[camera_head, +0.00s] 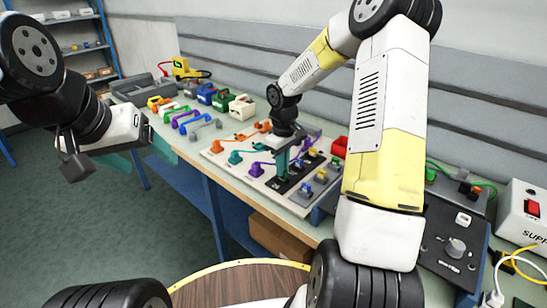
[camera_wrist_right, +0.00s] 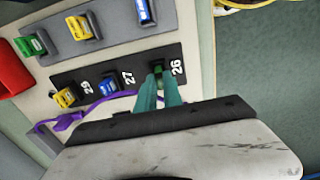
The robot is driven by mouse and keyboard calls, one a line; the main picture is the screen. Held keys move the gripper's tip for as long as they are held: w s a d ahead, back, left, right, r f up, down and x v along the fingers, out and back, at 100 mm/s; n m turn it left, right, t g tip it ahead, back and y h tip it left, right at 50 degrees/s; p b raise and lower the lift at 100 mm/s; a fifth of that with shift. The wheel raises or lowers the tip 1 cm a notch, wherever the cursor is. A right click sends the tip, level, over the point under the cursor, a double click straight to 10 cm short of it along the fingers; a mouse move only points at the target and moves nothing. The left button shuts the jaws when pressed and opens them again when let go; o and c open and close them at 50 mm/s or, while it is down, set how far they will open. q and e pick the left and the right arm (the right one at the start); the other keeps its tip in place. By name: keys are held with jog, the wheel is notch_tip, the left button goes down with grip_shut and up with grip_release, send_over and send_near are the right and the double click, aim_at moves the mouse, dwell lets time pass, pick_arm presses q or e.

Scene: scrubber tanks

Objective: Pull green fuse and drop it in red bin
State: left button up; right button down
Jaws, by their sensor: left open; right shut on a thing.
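The green fuse (camera_wrist_right: 159,72) sits at the position marked 26 on a black strip (camera_wrist_right: 120,75), and the teal fingers of my right gripper (camera_wrist_right: 160,92) are closed around it. In the head view my right gripper (camera_head: 283,163) points down onto the board and hides the fuse. The red bin (camera_head: 340,146) stands at the board's far right side; part of it shows at the left edge of the right wrist view (camera_wrist_right: 12,75). My left gripper (camera_head: 143,158) is open and empty, off the bench's left front edge.
Blue (camera_wrist_right: 109,84) and yellow (camera_wrist_right: 65,97) fuses sit beside the green one. Another green fuse (camera_wrist_right: 29,46) is on a grey strip. A purple cable (camera_wrist_right: 105,104) runs close to my right fingers. Coloured tools and padlocks (camera_head: 208,95) lie farther along the bench.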

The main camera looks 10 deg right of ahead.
jog(key=shift+r, duration=2.35)
